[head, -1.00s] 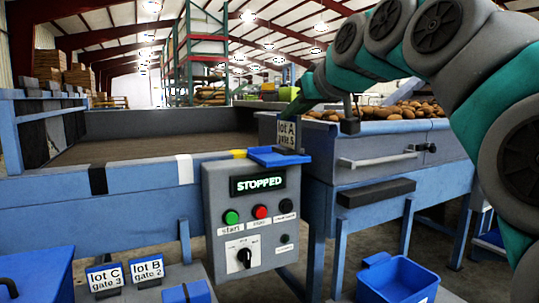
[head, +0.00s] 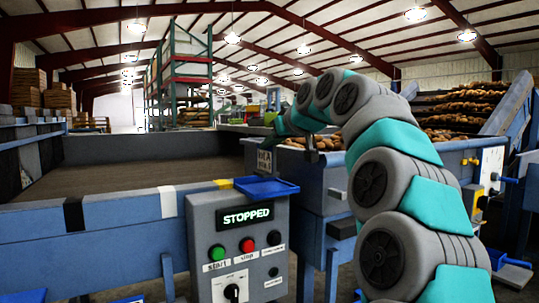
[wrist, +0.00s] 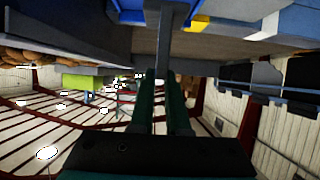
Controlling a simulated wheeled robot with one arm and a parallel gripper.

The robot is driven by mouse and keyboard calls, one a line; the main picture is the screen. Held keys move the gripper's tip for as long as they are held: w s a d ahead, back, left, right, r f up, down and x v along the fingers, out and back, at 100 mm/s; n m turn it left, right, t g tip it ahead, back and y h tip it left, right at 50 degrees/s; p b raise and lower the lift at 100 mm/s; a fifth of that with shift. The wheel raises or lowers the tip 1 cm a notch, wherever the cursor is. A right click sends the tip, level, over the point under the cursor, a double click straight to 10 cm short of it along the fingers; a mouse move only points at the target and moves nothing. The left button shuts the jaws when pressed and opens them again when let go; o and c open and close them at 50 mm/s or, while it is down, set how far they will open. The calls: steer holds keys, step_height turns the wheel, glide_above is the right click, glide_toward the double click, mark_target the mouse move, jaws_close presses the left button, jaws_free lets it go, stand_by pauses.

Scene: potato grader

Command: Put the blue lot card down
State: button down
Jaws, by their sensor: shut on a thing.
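My gripper (head: 274,141) is at the end of my arm, reaching left over the machine. It is shut on the lot card (head: 265,160), which reads "lot A" and looks greyish in the shade. In the wrist view, the fingers of my gripper (wrist: 164,88) hold the card (wrist: 163,42) edge-on, with its wider foot at the far end. The card appears upright, just behind a shallow blue tray (head: 266,188) on the control box. I cannot tell whether its foot touches anything.
The grey control box (head: 238,245) shows "STOPPED" and carries green and red buttons and a dial. A brown belt bed (head: 130,178) lies behind it, bare. Potatoes (head: 440,136) lie on the machine at the right.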

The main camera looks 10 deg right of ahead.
mark_target(270, 156)
steer(key=shift+w+d+f, duration=0.1)
steer(key=shift+w+d, duration=0.05)
steer(key=shift+w, duration=0.65)
steer(key=shift+w+d+f, duration=0.1)
steer(key=shift+w, duration=0.7)
steer(key=shift+f, duration=1.7)
steer(key=shift+f, duration=0.15)
steer(key=c, duration=0.9)
jaws_free()
steer(key=shift+s+r, duration=0.15)
steer(key=shift+r, duration=0.05)
steer(key=v, duration=1.1)
steer(key=shift+s+r+b, duration=0.15)
steer(key=shift+s+b, duration=0.2)
steer(key=shift+d, duration=0.1)
